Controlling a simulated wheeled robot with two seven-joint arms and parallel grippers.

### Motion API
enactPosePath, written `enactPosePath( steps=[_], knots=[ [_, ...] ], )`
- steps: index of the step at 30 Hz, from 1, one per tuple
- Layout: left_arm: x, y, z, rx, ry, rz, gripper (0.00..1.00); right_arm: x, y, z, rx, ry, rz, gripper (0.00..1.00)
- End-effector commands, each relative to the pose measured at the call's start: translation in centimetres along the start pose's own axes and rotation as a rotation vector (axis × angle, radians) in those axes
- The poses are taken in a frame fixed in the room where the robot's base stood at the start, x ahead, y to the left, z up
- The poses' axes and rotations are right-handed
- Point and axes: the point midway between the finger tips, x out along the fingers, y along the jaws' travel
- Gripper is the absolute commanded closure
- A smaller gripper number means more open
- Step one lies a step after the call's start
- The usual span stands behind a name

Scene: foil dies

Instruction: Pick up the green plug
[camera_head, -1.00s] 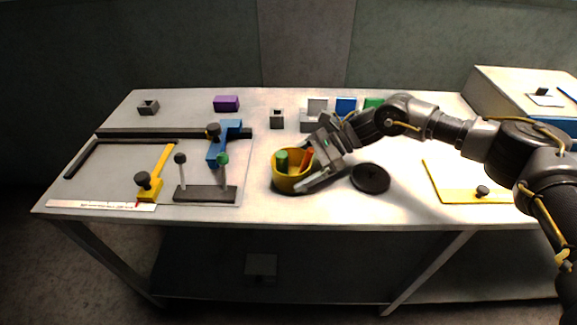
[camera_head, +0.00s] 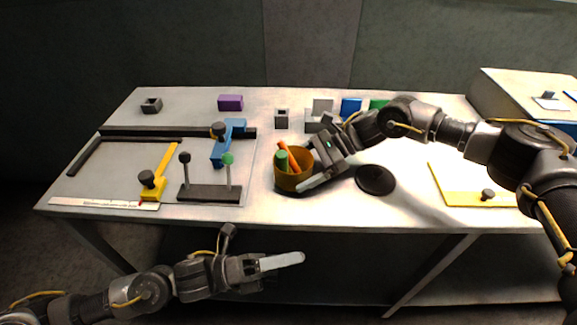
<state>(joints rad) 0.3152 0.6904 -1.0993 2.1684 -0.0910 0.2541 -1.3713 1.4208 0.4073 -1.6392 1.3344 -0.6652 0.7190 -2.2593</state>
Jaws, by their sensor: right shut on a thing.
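My left gripper (camera_head: 296,260) is in front of the table's front edge, below the cup in the picture, pointing right. It looks empty. Its fingers overlap as one pale bar, so its opening is hidden.
A dark round disc (camera_head: 375,180) lies right of the cup. A dark stand with two knobbed posts (camera_head: 208,193) is to the left, by a blue clamp (camera_head: 220,153) and a yellow bar (camera_head: 159,176). Small blocks line the back.

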Motion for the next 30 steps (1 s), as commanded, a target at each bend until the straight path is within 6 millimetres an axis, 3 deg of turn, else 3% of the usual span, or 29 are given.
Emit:
enactPosePath(
  steps=[2,5,15,24,30],
  knots=[
    [1.0,-1.7,2.9,0.173,-0.053,-0.002,0.70,0.0,0.0,0.1,-0.001,-0.001,0.000,0.29],
    [0.9,-1.8,5.7,0.380,-0.115,0.085,0.70,0.0,0.0,0.1,-0.001,-0.001,0.000,0.29],
    [-3.4,-0.5,14.0,1.019,-0.189,0.546,0.70,0.0,0.0,0.1,-0.002,-0.001,0.000,0.29],
    [-5.3,-0.4,16.2,1.190,-0.164,0.705,0.70,0.0,0.0,0.1,-0.002,-0.001,0.000,0.29],
    [-4.2,0.2,16.9,1.192,-0.165,0.705,0.70,0.0,0.0,0.1,-0.002,-0.001,0.000,0.29]
  ],
)
